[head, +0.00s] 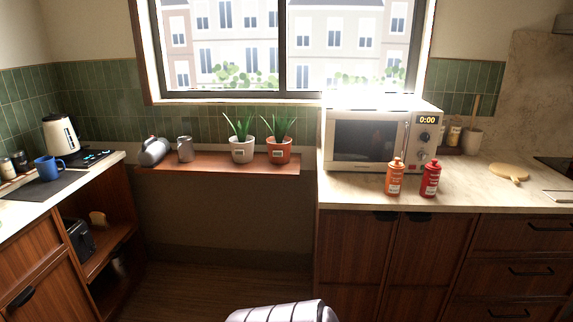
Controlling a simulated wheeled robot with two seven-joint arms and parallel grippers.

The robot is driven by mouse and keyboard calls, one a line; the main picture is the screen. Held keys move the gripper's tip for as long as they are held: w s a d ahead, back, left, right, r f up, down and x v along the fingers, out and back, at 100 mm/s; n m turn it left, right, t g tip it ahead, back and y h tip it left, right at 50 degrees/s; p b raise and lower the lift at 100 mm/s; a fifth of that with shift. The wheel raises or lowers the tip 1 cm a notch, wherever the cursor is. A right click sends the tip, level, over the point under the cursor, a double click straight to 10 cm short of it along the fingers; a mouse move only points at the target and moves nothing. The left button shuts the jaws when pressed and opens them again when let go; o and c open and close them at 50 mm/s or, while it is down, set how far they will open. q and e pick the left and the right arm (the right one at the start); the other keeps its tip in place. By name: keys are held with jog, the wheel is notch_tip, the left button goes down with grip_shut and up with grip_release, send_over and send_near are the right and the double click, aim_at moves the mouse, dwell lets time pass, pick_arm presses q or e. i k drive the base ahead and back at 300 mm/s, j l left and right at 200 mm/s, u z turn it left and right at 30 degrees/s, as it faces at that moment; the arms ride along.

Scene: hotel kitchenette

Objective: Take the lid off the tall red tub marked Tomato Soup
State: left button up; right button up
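A tall red container (430,180) with a red top stands upright on the right counter, near its front edge. It looks like a bottle with a cap, and its label is too small to read. A similar orange container (395,178) with an orange top stands just left of it, a small gap apart. Both stand in front of the microwave. Neither of my grippers shows in the head view.
A cream microwave (370,138) stands behind the containers. A round wooden board (509,173) lies to the right on the pale counter (465,190). Two potted plants (242,148) stand on the wooden shelf (215,164). A blue mug (47,168) is at left.

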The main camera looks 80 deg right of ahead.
aim_at(432, 166)
jog(key=z, duration=0.4)
jog(key=k+l+z, duration=0.1)
jog(key=z, duration=0.7)
jog(key=l+z, duration=0.15)
jog(key=z, duration=0.25)
jog(key=k, duration=0.05)
